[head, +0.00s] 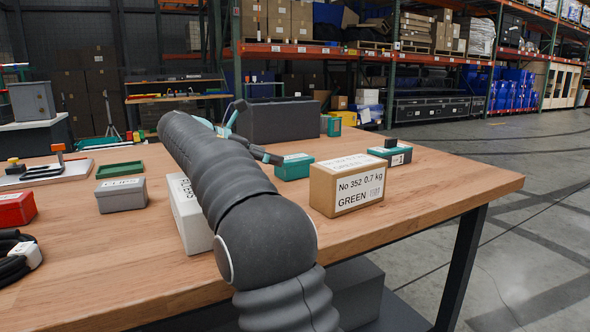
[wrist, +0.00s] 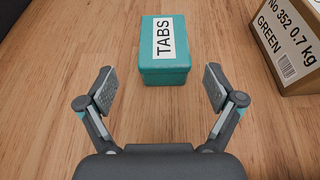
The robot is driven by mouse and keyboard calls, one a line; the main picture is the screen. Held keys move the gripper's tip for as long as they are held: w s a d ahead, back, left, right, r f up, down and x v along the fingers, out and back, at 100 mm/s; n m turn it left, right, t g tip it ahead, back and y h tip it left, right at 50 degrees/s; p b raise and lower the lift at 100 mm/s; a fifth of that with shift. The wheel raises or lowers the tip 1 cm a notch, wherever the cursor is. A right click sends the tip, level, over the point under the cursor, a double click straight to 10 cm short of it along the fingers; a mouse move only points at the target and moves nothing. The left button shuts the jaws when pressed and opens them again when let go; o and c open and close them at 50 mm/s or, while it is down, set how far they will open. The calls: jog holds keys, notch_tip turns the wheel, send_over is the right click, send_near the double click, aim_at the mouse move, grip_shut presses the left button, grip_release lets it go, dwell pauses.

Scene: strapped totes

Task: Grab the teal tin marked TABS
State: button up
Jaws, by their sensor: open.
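The teal tin marked TABS (wrist: 148,74) stands on the wooden table in the wrist view, its white label on top. In the head view the teal tin (head: 294,172) shows just beyond my arm, left of the cardboard box. My gripper (wrist: 160,88) is open, with its fingers spread apart. The tin lies ahead of the fingers, roughly centred between them, and nothing is held. In the head view my arm hides most of the gripper; one finger (head: 266,155) shows close to the tin.
A cardboard box marked GREEN (head: 347,185) stands right of the tin; it also fills the upper right of the wrist view (wrist: 290,45). A white box (head: 188,212) is partly behind my arm. A dark teal box (head: 390,155) and a dark grey block (head: 280,122) stand farther back.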

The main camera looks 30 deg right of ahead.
aim_at(286, 159)
jog(key=x, duration=0.2)
jog(key=b+x, duration=0.1)
jog(key=x, duration=0.2)
jog(key=shift+s, duration=0.25)
jog(key=c, duration=1.4)
